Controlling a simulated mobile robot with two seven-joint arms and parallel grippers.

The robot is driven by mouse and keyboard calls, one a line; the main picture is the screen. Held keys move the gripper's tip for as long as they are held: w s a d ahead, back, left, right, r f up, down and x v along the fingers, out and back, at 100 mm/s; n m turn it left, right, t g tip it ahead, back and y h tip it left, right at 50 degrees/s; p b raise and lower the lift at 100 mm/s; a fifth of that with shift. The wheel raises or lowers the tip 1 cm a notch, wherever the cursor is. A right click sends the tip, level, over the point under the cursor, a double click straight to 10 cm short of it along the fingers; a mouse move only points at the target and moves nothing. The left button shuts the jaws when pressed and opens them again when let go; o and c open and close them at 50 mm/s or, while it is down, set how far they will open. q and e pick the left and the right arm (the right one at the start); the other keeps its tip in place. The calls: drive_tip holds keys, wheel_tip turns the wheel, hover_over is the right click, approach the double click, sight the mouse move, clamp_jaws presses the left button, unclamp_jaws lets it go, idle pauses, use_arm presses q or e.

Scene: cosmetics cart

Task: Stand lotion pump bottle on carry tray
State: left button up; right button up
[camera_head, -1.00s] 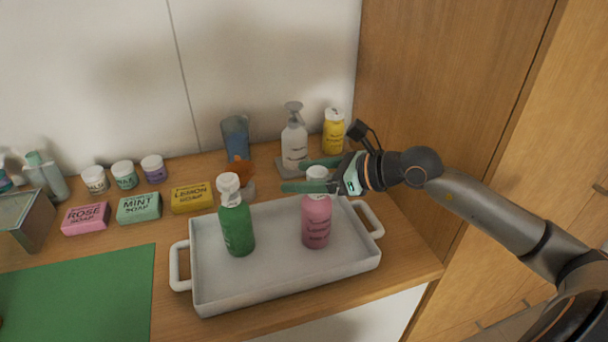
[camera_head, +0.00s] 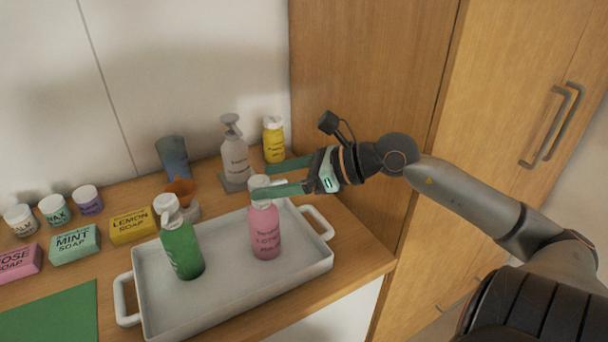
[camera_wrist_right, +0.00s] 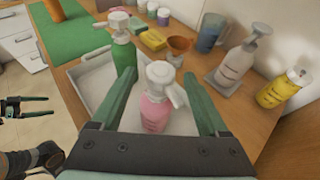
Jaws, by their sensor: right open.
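The pink pump bottle (camera_head: 265,232), with lotion-like lettering and a white pump, stands upright on the white carry tray (camera_head: 220,295), towards its right side. My right gripper (camera_head: 272,177) is open at the height of its pump. In the right wrist view the same pink bottle (camera_wrist_right: 155,115) shows between the two spread fingers, with no clear grip on it. A green pump bottle (camera_head: 183,248) stands upright on the tray's left part. My left gripper (camera_wrist_right: 35,107) shows small at the left edge of the right wrist view, its fingers apart and empty.
Behind the tray stand a grey-white pump bottle (camera_head: 235,160) on a small base, a yellow bottle (camera_head: 273,142), a blue cup (camera_head: 173,157) and an orange funnel-like item (camera_head: 181,190). Soap boxes and jars line the left. A wooden panel (camera_head: 350,80) bounds the right.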

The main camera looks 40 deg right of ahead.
use_arm(q)
drive_tip(key=shift+f, duration=0.3)
use_arm(e)
drive_tip(key=v, duration=0.6)
use_arm(q)
drive_tip(key=shift+s, duration=0.1)
use_arm(e)
drive_tip(key=shift+s, duration=0.15)
